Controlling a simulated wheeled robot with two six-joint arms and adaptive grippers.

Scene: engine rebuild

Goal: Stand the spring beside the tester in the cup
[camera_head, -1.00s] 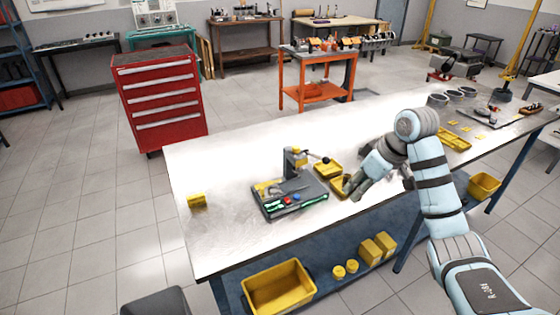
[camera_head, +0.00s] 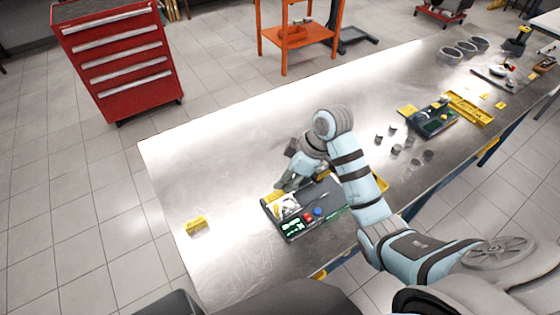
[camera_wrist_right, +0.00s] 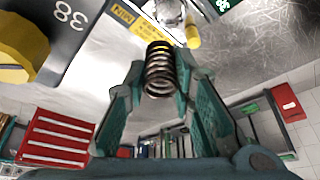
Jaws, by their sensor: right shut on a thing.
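My right gripper (camera_wrist_right: 160,72) is shut on a dark coil spring (camera_wrist_right: 159,68) in the right wrist view. The spring shows between the fingertips. In the camera_head view my right gripper (camera_head: 288,182) is over the back left part of the spring tester (camera_head: 335,194). The tester has a dark base with a green display, and red and blue knobs at its front. My arm hides part of it. A small metal fitting (camera_wrist_right: 166,10) shows beyond the spring at the top of the wrist view; I cannot tell whether it is the cup. My left gripper is not in view.
A yellow block (camera_head: 196,225) sits on the left of the metal bench (camera_head: 200,160). Several small dark cylinders (camera_head: 410,141) and a dark tray with green parts (camera_head: 432,120) are to the right. The bench left of the tester is mostly clear.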

